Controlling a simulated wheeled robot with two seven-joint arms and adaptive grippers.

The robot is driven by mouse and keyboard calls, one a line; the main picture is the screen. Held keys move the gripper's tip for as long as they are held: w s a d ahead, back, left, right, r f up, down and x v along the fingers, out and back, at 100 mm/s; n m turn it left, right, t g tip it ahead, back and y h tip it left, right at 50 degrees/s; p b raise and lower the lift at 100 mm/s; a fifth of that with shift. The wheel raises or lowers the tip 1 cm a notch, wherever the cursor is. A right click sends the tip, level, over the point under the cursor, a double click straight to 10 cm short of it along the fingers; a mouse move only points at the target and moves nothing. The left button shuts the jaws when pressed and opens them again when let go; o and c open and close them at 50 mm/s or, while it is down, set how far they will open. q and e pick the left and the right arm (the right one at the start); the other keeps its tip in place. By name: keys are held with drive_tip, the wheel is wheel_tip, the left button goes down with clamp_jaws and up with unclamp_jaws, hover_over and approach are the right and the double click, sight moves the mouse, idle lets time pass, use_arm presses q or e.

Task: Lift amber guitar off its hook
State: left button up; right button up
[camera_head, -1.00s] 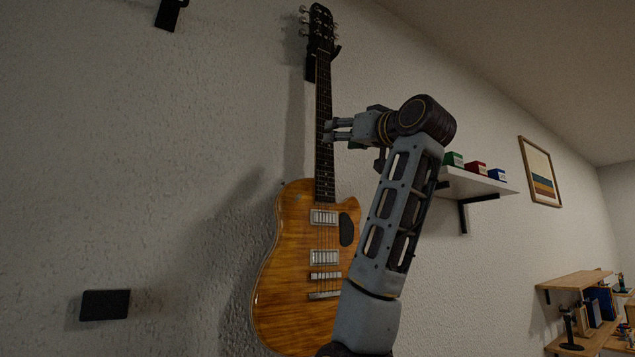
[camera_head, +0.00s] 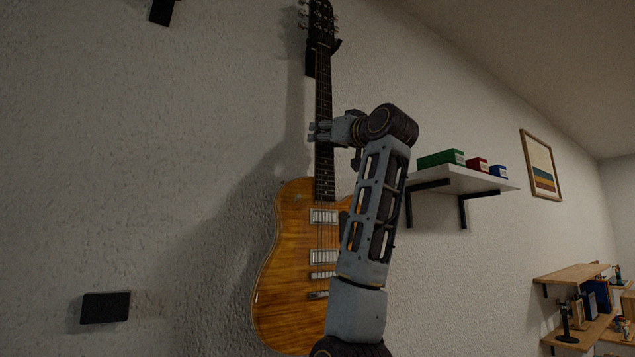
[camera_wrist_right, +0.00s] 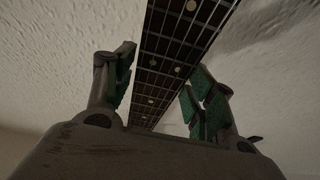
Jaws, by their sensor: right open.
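The amber guitar (camera_head: 285,260) hangs upright on the wall, with its headstock at a black hook (camera_head: 311,62) near the top of the head view. My right gripper (camera_head: 318,131) is at the guitar's neck, about midway between headstock and body. In the right wrist view the dark fretted neck (camera_wrist_right: 172,60) runs between the two green-padded fingers of the open right gripper (camera_wrist_right: 163,92). Gaps show beside the neck, and I cannot tell whether a finger touches it. My right forearm hides part of the guitar body's right edge. My left gripper is not in view.
A white wall shelf (camera_head: 460,180) with green, red and blue boxes is right of my arm. A framed picture (camera_head: 541,166) hangs farther right. Lower wooden shelves (camera_head: 575,274) are at the far right. A black wall piece (camera_head: 105,307) is at lower left.

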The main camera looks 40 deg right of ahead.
drive_tip(key=shift+w, duration=0.1)
idle(0.6)
clamp_jaws()
drive_tip(key=shift+r, duration=0.25)
